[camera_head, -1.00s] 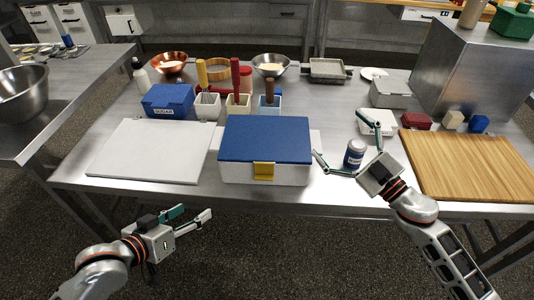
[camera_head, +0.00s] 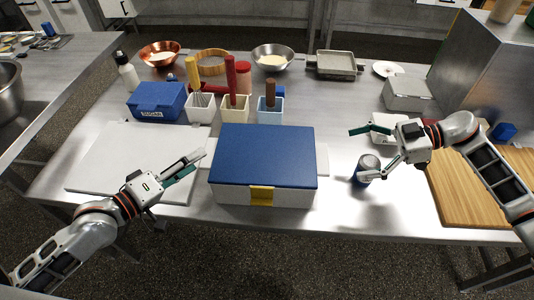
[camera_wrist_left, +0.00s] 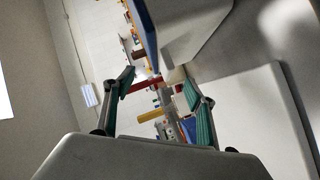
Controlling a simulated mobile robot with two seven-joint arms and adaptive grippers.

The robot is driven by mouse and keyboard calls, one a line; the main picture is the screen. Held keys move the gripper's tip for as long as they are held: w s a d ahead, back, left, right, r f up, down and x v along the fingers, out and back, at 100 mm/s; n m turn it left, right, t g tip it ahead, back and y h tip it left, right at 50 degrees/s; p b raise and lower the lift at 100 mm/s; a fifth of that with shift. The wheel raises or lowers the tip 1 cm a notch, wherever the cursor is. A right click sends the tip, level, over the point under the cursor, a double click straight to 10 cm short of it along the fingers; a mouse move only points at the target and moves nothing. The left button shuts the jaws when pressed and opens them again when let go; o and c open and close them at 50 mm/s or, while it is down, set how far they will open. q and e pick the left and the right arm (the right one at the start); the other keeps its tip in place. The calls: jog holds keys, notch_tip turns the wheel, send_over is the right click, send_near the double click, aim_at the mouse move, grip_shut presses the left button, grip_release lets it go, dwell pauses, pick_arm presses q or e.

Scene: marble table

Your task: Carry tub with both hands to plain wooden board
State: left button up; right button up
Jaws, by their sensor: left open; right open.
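The tub (camera_head: 228,192) is a white box with a blue lid and a yellow front latch, standing level mid-table. In the left wrist view its white side (camera_wrist_left: 193,32) and blue lid edge show at the top. The plain wooden board (camera_head: 452,192) lies at the right, partly hidden by my right arm. My left gripper (camera_head: 192,166) is open and empty over the white board, just left of the tub; its green-padded fingers (camera_wrist_left: 160,100) are spread in the wrist view.
The blue can (camera_head: 370,164) stands between tub and wooden board; whether a finger touches it is unclear. A white board (camera_head: 120,155) lies left. Behind stand a blue box (camera_head: 157,101), utensil holders (camera_head: 235,108) and bowls (camera_head: 272,57). A metal box (camera_head: 480,60) stands back right.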

aim_at(214, 149)
pick_arm(q)
jog(key=shift+x, duration=3.9)
pick_arm(e)
jog(key=shift+x, duration=3.9)
pick_arm(q)
grip_shut()
pick_arm(e)
jog(key=c, duration=2.2)
pick_arm(q)
jog(key=shift+r, duration=0.3)
pick_arm(e)
jog(key=shift+a+r, duration=0.1)
jog(key=shift+r, duration=0.2)
